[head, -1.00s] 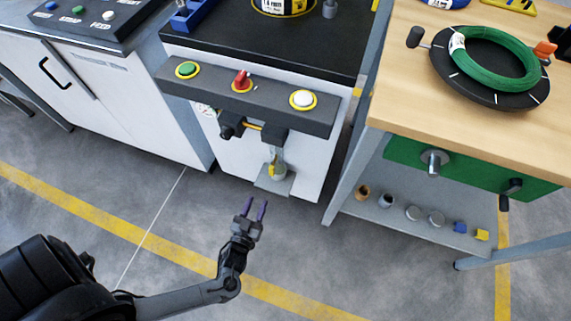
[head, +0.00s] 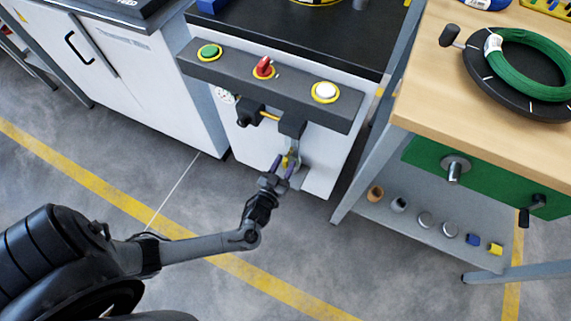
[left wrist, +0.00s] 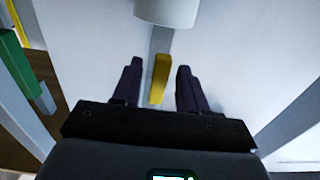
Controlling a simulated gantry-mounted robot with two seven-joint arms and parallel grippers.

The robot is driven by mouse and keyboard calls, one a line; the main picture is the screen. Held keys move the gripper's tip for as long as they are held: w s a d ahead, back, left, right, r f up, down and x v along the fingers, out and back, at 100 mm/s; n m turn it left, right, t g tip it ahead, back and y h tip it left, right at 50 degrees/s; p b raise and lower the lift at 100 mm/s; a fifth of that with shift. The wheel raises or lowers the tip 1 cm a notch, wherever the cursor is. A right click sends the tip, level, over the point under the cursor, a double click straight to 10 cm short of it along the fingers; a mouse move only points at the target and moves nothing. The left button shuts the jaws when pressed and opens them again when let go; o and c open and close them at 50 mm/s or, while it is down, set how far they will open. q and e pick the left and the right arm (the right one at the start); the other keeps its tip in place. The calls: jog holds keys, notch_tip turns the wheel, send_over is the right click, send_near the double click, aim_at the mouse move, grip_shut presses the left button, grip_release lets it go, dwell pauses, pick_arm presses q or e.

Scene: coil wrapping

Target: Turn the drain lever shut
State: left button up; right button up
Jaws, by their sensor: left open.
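The drain lever is a small yellow bar (left wrist: 159,78), seen under a pale cylindrical bowl (left wrist: 167,10) in the left wrist view. In the head view the bowl (head: 295,153) hangs below the dark fittings on the white cabinet front. My left gripper (head: 283,168) is just below the bowl in the head view. Its dark purple fingers are open, one on each side of the lever in the left wrist view (left wrist: 157,82). A gap shows between the lever and each finger. In the head view the fingers partly hide the lever. My right gripper is not in view.
Above the fittings is a dark panel (head: 225,71) with a green button (head: 208,52), a red knob (head: 263,67) and a white button (head: 325,91). To the right, a shelf (head: 400,228) holds several small parts. Floor in front is clear.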

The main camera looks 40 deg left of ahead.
pick_arm(q)
jog(key=shift+w+a, duration=0.1)
jog(key=shift+w, duration=0.3)
grip_shut()
